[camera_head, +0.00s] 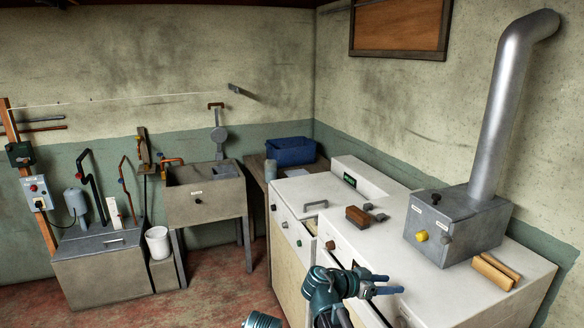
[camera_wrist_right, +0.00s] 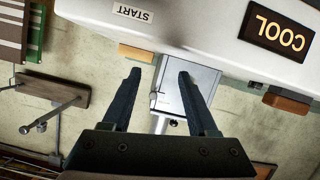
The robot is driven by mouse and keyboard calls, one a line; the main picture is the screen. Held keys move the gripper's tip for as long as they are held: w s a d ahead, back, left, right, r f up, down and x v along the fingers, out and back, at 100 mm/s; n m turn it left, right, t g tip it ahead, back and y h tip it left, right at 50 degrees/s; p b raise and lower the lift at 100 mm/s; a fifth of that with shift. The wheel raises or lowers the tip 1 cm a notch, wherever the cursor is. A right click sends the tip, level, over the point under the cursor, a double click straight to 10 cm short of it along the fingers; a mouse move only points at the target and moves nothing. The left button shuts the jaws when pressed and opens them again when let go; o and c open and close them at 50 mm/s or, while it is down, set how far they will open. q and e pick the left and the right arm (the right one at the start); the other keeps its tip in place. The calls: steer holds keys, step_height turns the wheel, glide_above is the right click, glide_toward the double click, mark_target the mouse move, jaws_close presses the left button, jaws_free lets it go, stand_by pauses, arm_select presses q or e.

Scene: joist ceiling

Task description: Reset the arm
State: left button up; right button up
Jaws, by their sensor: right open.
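My right gripper (camera_head: 386,284) is in the lower middle of the head view, its dark blue fingers pointing right over the white counter (camera_head: 465,300). In the right wrist view its two dark fingers (camera_wrist_right: 160,85) are spread apart with nothing held between them. That view looks upside down. It shows a white panel (camera_wrist_right: 210,22) with a START label and a dark COOL sign (camera_wrist_right: 283,28) beyond the fingers. My left gripper is not in view.
A brown block (camera_head: 357,216) lies further back on the counter. A blue bin (camera_head: 290,151) sits in the corner. A sink (camera_head: 205,195) and a white bucket (camera_head: 158,242) stand left. Red floor between is clear.

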steer(key=s+a+f+n+g+y, duration=0.2)
steer(key=s+a+f+n+y, duration=0.4)
steer(key=a, duration=0.5)
steer(key=s+a+f+n+g+y, duration=0.2)
steer(key=s+a+f+n+y, duration=0.4)
steer(key=s+a+f+n, duration=0.2)
steer(key=s+a+n, duration=0.2)
steer(key=s+a, duration=0.1)
steer(key=s, duration=0.1)
steer(key=shift+s+a+f, duration=0.15)
steer(key=shift+s+f, duration=0.15)
steer(key=shift+s, duration=0.05)
